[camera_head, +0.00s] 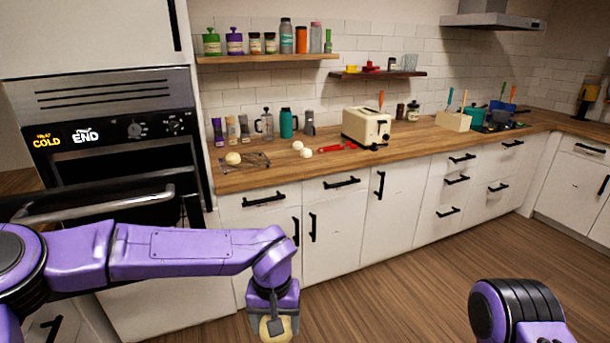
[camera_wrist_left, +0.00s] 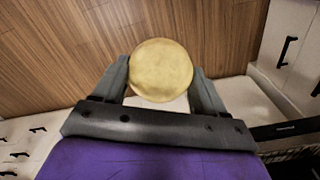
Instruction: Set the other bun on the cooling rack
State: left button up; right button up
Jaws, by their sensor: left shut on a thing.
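My left gripper (camera_head: 273,325) is shut on a round pale bun (camera_head: 287,328), held low in front of the cabinet doors. In the left wrist view the bun (camera_wrist_left: 161,70) sits between the two fingers, with the wood floor below. The wire cooling rack (camera_head: 258,161) lies on the counter near the oven. One bun (camera_head: 233,158) sits at its left end. Two more pale round pieces (camera_head: 298,145) (camera_head: 306,153) lie on the counter to the right of the rack. My right gripper is not in view; only part of my right arm shows at the bottom right.
The oven (camera_head: 110,140) stands left of the counter (camera_head: 345,165), its door handle sticking out. Bottles, a teal flask (camera_head: 286,123) and a cream toaster (camera_head: 366,127) stand along the back. Something red (camera_head: 338,147) lies before the toaster.

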aim_at(254, 159)
jog(key=z, duration=0.5)
jog(key=i, duration=0.65)
jog(key=z, duration=0.5)
jog(key=i, duration=0.9)
jog(key=u, duration=0.85)
jog(key=i, duration=0.75)
jog(key=u, duration=0.85)
